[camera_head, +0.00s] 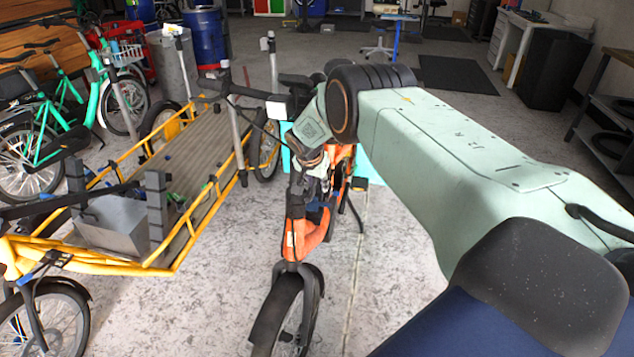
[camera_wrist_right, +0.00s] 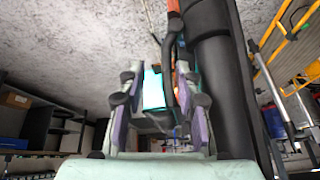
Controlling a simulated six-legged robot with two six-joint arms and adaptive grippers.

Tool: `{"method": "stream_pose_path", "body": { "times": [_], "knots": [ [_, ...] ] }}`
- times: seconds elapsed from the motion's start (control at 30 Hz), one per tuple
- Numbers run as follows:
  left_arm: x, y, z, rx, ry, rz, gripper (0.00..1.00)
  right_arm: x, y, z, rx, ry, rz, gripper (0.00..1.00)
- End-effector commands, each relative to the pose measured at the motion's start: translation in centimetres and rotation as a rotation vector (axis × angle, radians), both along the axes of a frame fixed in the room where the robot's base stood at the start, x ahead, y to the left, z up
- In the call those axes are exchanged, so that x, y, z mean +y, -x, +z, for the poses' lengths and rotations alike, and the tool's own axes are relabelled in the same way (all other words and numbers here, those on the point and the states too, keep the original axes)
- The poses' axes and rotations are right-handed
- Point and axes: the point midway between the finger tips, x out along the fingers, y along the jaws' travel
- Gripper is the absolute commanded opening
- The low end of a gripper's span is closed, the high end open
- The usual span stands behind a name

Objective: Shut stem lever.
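The orange bike (camera_head: 303,238) stands upright in the middle of the head view, front wheel toward me. My right gripper (camera_head: 316,158) is at its stem, below the handlebar; its fingertips are hard to make out there. In the right wrist view the two fingers of this gripper (camera_wrist_right: 160,100) stand apart. A thin dark curved part (camera_wrist_right: 170,62), probably the stem lever, shows between them, nearer the right finger. I cannot tell whether it touches that finger. A thick black tube (camera_wrist_right: 214,75) runs just right of the fingers. My left gripper is not in view.
A yellow cargo bike (camera_head: 215,190) with a long flat bed stands to the left, holding a grey box (camera_head: 112,222). Green bikes (camera_head: 45,130) stand farther left. Shelving (camera_head: 605,135) is at the right. The floor beside the orange bike is clear.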

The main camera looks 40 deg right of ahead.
Motion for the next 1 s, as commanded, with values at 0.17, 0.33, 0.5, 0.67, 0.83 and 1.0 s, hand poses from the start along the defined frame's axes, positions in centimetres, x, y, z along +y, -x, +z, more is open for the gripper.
{"method": "stream_pose_path", "body": {
  "times": [0.17,0.33,0.5,0.67,0.83,1.0],
  "knots": [
    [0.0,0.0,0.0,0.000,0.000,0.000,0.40,0.0,0.0,0.1,-0.002,0.000,0.001,0.34],
    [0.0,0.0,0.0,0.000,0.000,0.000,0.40,0.4,0.1,1.3,-0.003,-0.001,0.000,0.34],
    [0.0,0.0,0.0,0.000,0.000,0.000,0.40,1.2,0.8,3.3,-0.004,-0.002,0.001,0.34],
    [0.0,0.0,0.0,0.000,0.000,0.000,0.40,2.2,1.5,5.8,-0.003,-0.002,0.002,0.34],
    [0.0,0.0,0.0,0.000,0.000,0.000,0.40,3.1,2.2,8.3,-0.003,0.000,0.002,0.34],
    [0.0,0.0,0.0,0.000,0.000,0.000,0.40,3.8,2.8,10.1,-0.002,-0.001,0.001,0.34]
  ]
}}
